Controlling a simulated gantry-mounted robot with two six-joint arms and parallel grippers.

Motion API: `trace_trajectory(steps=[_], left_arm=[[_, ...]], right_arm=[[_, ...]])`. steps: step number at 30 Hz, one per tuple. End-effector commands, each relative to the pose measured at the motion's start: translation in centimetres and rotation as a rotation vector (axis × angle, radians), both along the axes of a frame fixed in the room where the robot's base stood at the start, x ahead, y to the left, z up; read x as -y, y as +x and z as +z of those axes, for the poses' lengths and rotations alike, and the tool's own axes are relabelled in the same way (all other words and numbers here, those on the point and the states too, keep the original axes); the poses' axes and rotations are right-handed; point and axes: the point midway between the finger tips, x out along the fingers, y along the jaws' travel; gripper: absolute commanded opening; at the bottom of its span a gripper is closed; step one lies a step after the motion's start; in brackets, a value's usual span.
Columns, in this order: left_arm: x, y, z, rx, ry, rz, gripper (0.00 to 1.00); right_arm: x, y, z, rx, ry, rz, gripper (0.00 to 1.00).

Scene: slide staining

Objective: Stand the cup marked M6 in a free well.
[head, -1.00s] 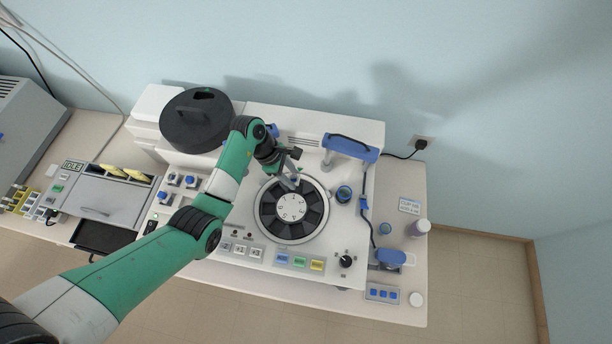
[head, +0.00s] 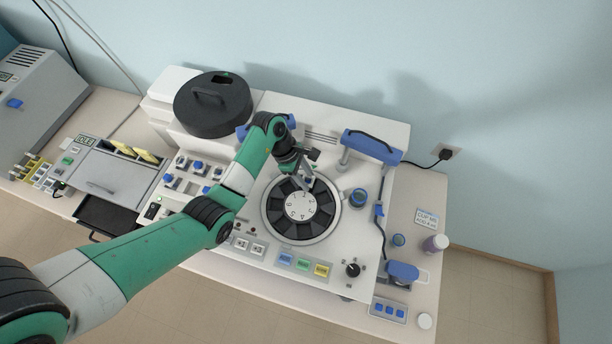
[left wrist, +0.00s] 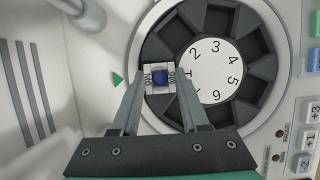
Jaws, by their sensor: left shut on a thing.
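My left gripper (head: 309,181) is at the upper rim of the round rotor (head: 271,213). In the left wrist view its two fingers (left wrist: 160,92) are shut on a small white cup with a blue middle (left wrist: 160,77). Dark marks on the cup's sides are too small to read surely. The cup is over the left part of the rotor's dark ring, close to a green triangle mark (left wrist: 117,78). I cannot tell whether it touches the well floor. The white numbered hub (left wrist: 215,70) shows 2 to 6. The other visible wells look empty. My right gripper is not in view.
A black lid (head: 213,105) stands at the back left of the machine. A blue-handled part (head: 371,146) stands behind the rotor to the right. Coloured buttons (head: 303,264) line the front.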

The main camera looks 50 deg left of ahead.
Motion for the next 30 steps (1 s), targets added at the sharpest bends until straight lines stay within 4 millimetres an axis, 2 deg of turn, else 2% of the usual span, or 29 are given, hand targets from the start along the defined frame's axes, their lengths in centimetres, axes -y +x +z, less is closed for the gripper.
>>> trace_trajectory(steps=[2,3,7,16,20,23,29,30], left_arm=[[0.0,0.0,-0.3,0.000,0.000,0.000,0.00],[0.0,0.0,-0.3,0.000,0.000,0.000,0.50],[0.0,0.0,-0.2,0.000,0.000,0.000,0.74],[0.0,0.0,-0.1,0.001,0.000,0.000,0.75],[-0.1,0.1,1.2,0.004,0.001,0.000,0.75],[-0.8,-0.3,2.8,0.007,0.002,0.003,0.75],[-2.5,-1.3,7.7,0.007,0.003,0.002,0.75],[-2.8,-1.6,9.5,0.003,0.001,0.003,0.75]], right_arm=[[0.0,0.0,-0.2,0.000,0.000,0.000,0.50],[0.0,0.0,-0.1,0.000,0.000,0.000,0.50],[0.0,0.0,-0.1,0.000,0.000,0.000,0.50],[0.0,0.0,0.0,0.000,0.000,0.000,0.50],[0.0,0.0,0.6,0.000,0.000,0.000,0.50],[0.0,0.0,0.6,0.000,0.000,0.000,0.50],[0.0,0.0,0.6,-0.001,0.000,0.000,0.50],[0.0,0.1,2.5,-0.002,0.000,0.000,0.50]])
